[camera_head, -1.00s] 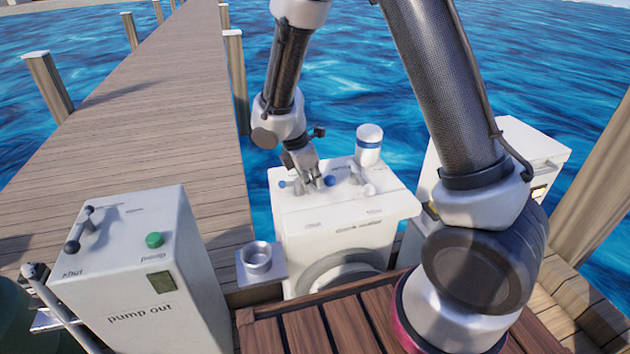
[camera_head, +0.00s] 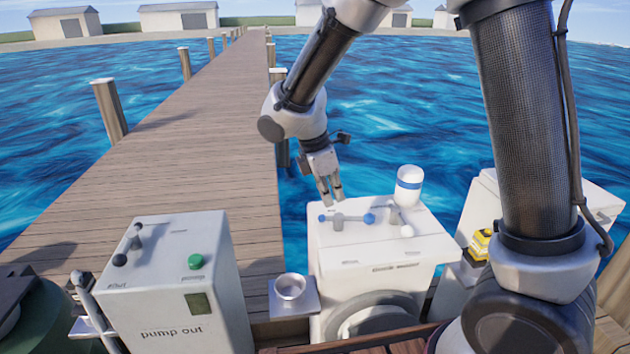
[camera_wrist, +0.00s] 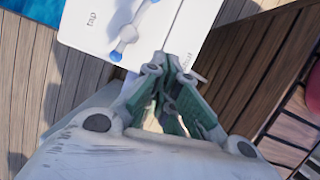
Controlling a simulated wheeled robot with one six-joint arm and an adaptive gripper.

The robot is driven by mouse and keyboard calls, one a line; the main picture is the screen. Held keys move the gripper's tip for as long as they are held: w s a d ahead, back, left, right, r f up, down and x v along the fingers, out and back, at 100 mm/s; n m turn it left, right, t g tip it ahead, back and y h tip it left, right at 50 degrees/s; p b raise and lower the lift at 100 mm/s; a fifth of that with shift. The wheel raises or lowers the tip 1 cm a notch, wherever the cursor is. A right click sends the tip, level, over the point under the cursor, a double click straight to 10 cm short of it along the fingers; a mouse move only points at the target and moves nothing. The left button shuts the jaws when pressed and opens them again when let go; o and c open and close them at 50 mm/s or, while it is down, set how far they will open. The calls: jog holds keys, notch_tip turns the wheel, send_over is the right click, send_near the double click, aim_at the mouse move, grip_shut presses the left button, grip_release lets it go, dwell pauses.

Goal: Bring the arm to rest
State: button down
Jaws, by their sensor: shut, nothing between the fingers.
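My gripper (camera_head: 331,201) hangs from my arm in the head view, pointing down, just above the back left part of a white cabinet (camera_head: 362,250). It is shut with nothing held. On the cabinet top is a tap handle (camera_head: 345,219) with blue ends, apart from the fingers. In the wrist view, my gripper (camera_wrist: 170,118) is at the lower middle, and the blue-ended tap handle (camera_wrist: 124,40) lies beyond it, beside the word "tap".
A white-and-blue canister (camera_head: 408,187) stands on the cabinet's back right corner. A pump-out box (camera_head: 185,290) stands at left, with a metal cup (camera_head: 290,287) between. A yellow item (camera_head: 481,244) is at right. Open water lies behind, and a wooden pier (camera_head: 190,150) runs back.

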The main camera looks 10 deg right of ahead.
jog(key=s+d+r+m+t+y, duration=0.1)
jog(key=s+d+r+m+t, duration=0.1)
jog(key=s+d+r+m, duration=0.5)
jog(key=s+d+r+m+t+y, duration=0.1)
jog(key=s+d+r+m+y, duration=0.1)
jog(key=s+d+r+m, duration=0.6)
jog(key=s+d+m, duration=0.4)
jog(key=s+d, duration=0.1)
jog(key=d, duration=0.1)
jog(key=shift+s+d+r+t, duration=0.25)
jog(key=shift+s+t, duration=0.05)
jog(key=shift+t, duration=0.1)
jog(key=shift+a, duration=0.1)
